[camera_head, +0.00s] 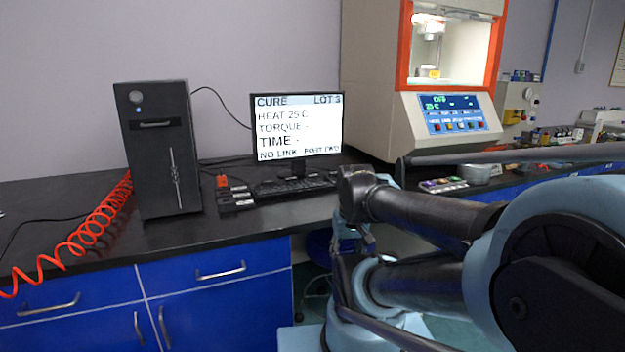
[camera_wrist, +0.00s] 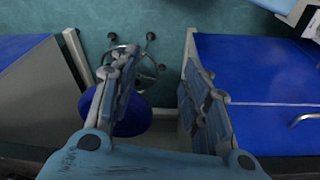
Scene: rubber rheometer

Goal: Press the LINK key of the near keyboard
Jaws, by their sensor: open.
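A black keyboard (camera_head: 292,186) lies on the dark bench in front of the monitor (camera_head: 297,125). A smaller black key block (camera_head: 235,196) with pale labels lies to its left, beside the tower. The LINK lettering is too small to read on either. The monitor reads "NO LINK" and "PORT TWO". My gripper (camera_wrist: 160,62) is open and empty in the wrist view, pointing down over the floor. In the head view my arm hides part of the bench edge, and the gripper hangs to the right of the keyboard, touching neither key unit.
A black computer tower (camera_head: 160,150) stands left, with a coiled red cable (camera_head: 88,225) beside it. The rheometer (camera_head: 440,128) stands at the right. A blue stool (camera_wrist: 132,120) is under the gripper, between blue cabinets (camera_wrist: 250,70).

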